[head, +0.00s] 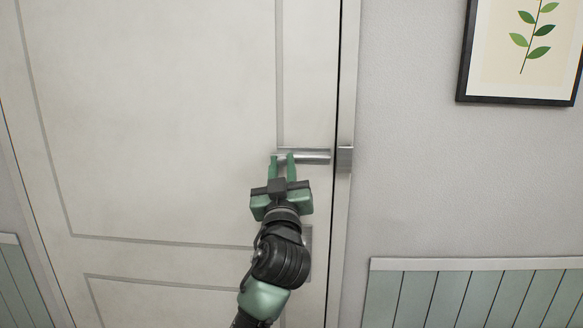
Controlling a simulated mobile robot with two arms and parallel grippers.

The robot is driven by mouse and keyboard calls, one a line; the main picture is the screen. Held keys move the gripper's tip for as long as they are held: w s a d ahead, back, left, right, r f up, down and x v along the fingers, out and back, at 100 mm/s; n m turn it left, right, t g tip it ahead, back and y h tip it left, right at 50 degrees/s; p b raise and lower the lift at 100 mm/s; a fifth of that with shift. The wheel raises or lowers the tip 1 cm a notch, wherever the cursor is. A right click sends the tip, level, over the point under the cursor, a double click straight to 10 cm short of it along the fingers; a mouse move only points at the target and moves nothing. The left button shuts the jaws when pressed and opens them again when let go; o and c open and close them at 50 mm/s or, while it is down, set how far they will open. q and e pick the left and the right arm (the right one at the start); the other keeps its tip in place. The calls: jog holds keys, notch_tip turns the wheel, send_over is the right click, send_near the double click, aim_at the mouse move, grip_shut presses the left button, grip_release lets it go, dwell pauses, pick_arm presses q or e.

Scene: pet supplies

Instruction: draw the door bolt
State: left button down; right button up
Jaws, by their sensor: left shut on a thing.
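A silver door bolt (313,157) lies horizontally on the pale door, near its right edge. Its bar ends at the right just short of the door edge, with a small gap to the metal keeper (344,158) on the door frame. My left gripper (281,161) reaches up from below, with its green fingers at the left end of the bolt. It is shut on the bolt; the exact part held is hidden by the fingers. My right gripper is out of view.
The closed-looking door (150,120) fills the left and middle. A grey plate (306,255) on it is partly behind my arm. A framed leaf picture (520,50) hangs at the upper right, above green wall panelling (475,300).

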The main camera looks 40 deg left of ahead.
pick_arm(q)
jog(key=c, duration=1.3)
grip_release()
jog(key=shift+o, duration=0.2)
jog(key=b+v, duration=0.2)
jog(key=v, duration=0.5)
jog(key=shift+s+d+f+b, duration=0.15)
jog(key=shift+s+d+b, duration=0.1)
jog(key=shift+b, duration=0.1)
